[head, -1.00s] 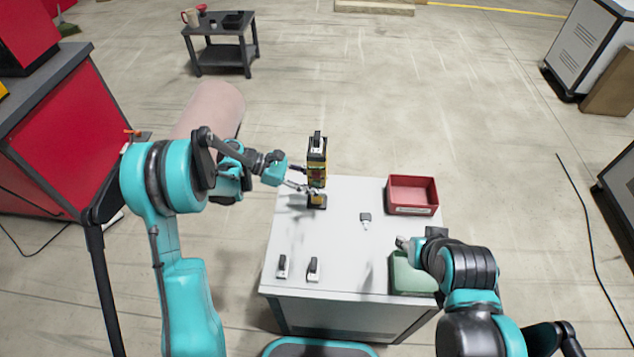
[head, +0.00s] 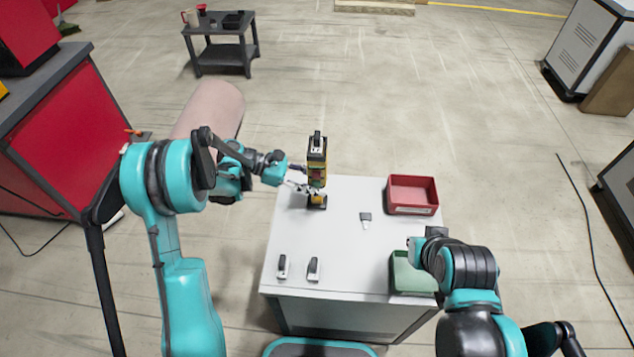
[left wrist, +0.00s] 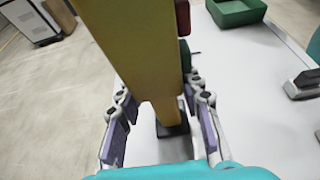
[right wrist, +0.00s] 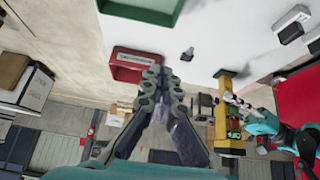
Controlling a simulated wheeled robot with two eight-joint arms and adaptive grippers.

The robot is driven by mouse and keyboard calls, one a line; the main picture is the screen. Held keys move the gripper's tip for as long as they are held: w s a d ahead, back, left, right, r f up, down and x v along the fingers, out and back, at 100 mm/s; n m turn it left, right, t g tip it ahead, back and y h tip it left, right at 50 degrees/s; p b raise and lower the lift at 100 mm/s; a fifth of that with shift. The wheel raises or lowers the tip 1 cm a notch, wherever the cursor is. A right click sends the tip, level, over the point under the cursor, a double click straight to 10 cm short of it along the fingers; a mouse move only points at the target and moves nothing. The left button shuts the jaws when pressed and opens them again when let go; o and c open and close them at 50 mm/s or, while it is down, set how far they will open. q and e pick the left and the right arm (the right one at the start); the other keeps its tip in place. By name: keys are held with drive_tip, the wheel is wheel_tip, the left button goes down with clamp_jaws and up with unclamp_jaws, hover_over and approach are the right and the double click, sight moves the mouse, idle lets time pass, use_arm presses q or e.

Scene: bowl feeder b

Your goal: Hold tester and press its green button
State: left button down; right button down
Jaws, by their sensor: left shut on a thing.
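The tester (head: 317,165) is a tall yellow and black device at the far left edge of the white table. My left gripper (head: 302,183) is shut on it from the left. In the left wrist view its yellow body (left wrist: 145,60) stands between the two fingers (left wrist: 163,122), with a dark foot below. The tester (right wrist: 224,108) also shows in the right wrist view, with greenish patches on its face; I cannot make out the button clearly. My right gripper (right wrist: 160,90) looks shut and empty, its fingertips together. In the head view it is near the green bin.
A red bin (head: 412,193) stands at the table's far right, a green bin (head: 408,275) at near right. A small dark-and-light part (head: 365,219) lies mid-table. Two small parts (head: 282,266) (head: 314,269) stand near the front left. The table's middle is mostly clear.

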sight(316, 184)
idle(0.5)
drive_tip(key=w+a+f+n+t+h, duration=0.1)
drive_tip(key=w+a+f+n+h, duration=0.15)
drive_tip(key=a+n, duration=0.65)
drive_tip(key=w+a+f+n+t+h, duration=0.1)
drive_tip(key=w+a+n+h, duration=0.25)
drive_tip(key=a, duration=1.05)
drive_tip(key=w, duration=0.8)
drive_tip(key=shift+w, duration=0.15)
idle(0.3)
